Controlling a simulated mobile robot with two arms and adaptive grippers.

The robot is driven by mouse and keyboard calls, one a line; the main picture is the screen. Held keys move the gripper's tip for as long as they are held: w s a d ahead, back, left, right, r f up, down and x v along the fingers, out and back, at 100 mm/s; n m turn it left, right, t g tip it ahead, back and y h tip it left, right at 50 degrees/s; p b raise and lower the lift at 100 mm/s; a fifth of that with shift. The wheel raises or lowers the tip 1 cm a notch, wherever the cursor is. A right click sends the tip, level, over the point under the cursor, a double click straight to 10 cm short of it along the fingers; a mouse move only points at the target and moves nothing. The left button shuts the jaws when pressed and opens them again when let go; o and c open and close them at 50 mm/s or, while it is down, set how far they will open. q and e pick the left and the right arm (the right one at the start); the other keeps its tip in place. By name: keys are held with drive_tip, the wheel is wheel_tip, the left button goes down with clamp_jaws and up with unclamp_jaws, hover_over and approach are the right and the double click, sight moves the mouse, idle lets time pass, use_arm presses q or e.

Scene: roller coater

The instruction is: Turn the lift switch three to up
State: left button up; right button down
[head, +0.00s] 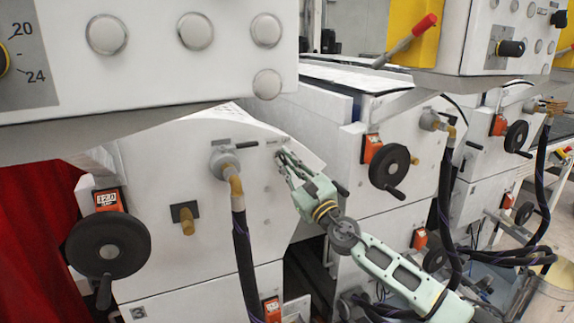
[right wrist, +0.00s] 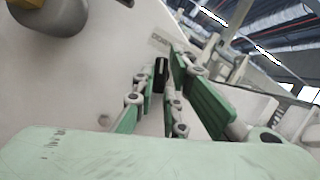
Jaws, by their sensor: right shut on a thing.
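My right gripper (head: 284,158) is at the white side panel of the near coater unit, its fingertips against the panel's upper right part. In the right wrist view, the green-padded fingers (right wrist: 160,92) are closed around a small black lift switch (right wrist: 161,72) standing out from the panel. A small printed label (right wrist: 160,41) sits just above the switch; I cannot read its text or the switch number. In the head view the fingers hide the switch. I cannot tell which way the switch points. My left gripper is not in view.
A grey pipe fitting (head: 224,163) with a black hose (head: 243,260) stands left of the gripper. Black handwheels are at the left (head: 108,246) and right (head: 390,165). A control panel (head: 160,55) overhangs above. A red-handled lever (head: 410,38) is at upper right.

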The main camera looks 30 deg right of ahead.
drive_tip(key=m+h, duration=0.1)
drive_tip(key=m, duration=0.1)
drive_tip(key=m+h, duration=0.1)
drive_tip(key=m, duration=0.2)
drive_tip(key=m+h, duration=0.2)
drive_tip(key=shift+a+m+t, duration=0.25)
drive_tip(key=shift+m+t, duration=0.05)
drive_tip(key=shift+m, duration=0.1)
drive_tip(key=m+h, duration=0.2)
drive_tip(key=m, duration=0.2)
drive_tip(key=m+g+h+p, duration=0.1)
drive_tip(key=m, duration=0.2)
drive_tip(key=shift+a+r+m+h, duration=0.1)
drive_tip(key=shift+r+m+h, duration=0.1)
drive_tip(key=shift+m+h, duration=0.2)
drive_tip(key=c, duration=1.8)
unclamp_jaws()
drive_tip(key=shift+f, duration=0.1)
drive_tip(key=shift+s+a+f, duration=0.1)
drive_tip(key=shift+s+f, duration=0.05)
drive_tip(key=shift+s, duration=0.1)
drive_tip(key=v, duration=1.1)
drive_tip(key=shift+s, duration=0.25)
